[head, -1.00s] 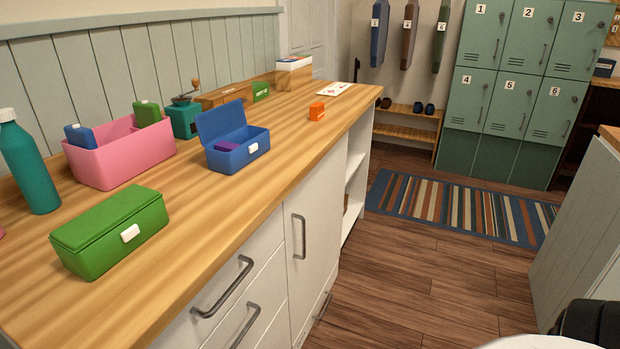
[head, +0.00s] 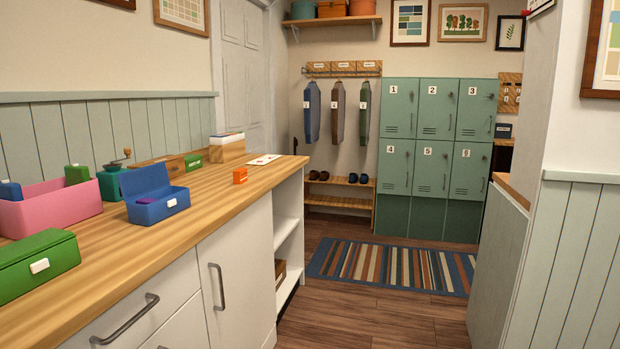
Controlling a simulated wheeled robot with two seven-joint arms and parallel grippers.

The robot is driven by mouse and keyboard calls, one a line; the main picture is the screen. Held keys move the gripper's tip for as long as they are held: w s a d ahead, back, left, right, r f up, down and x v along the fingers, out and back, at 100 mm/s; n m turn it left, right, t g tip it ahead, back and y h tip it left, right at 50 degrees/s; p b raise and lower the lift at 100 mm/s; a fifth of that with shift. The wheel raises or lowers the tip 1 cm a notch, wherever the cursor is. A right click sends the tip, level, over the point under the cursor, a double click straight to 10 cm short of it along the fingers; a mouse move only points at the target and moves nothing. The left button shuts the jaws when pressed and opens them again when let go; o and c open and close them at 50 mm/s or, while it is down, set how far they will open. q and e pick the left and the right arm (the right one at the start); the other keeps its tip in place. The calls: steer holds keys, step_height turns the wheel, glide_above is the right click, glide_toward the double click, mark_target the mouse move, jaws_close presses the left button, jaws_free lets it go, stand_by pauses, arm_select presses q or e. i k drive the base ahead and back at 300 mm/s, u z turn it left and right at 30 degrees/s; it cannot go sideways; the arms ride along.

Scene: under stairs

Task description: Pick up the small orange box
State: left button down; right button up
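The small orange box (head: 240,176) sits on the wooden counter (head: 195,216), near its front edge and toward its far end. It stands apart from the other things, to the right of the open blue box (head: 160,207). Neither of my grippers shows in the head view.
A closed green box (head: 38,262) and a pink bin (head: 52,208) stand on the near left of the counter. A white card (head: 264,159) lies behind the orange box. Floor beside the cabinets is clear up to the striped rug (head: 395,267). A wall stands at right.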

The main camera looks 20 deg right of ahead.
mark_target(240, 174)
steer(key=z, duration=0.3)
steer(key=i, duration=1.45)
steer(key=u, duration=0.15)
